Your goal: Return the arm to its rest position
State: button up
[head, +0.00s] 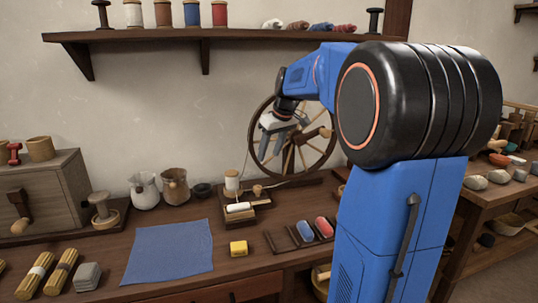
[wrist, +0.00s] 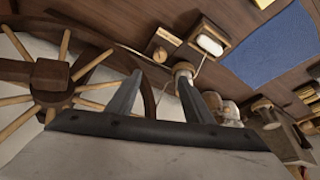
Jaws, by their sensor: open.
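My gripper (head: 283,128) is raised over the back of the workbench, in front of the spoked wooden wheel (head: 265,151). In the wrist view my gripper (wrist: 157,88) shows two grey fingers spread apart with nothing between them. My blue arm with its black joint reaches up and bends to the left in the head view and hides part of the bench and wall. The wheel also shows at the left of the wrist view (wrist: 50,80).
A wall shelf (head: 235,36) runs above. A second table (head: 515,170) stands at right.

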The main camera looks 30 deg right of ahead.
dwell(0.4)
jog(key=s+a+f, duration=0.4)
jog(key=s+a, duration=0.2)
jog(key=s, duration=0.5)
jog(key=s+a+f+m, duration=0.1)
jog(key=s+a+f, duration=0.4)
jog(key=s, duration=0.6)
jog(key=s+a+f, duration=0.5)
jog(key=s+a, duration=0.3)
jog(key=s, duration=0.3)
jog(key=shift+a+f+h, duration=0.25)
jog(key=shift+a+h, duration=0.05)
jog(key=shift+a, duration=0.05)
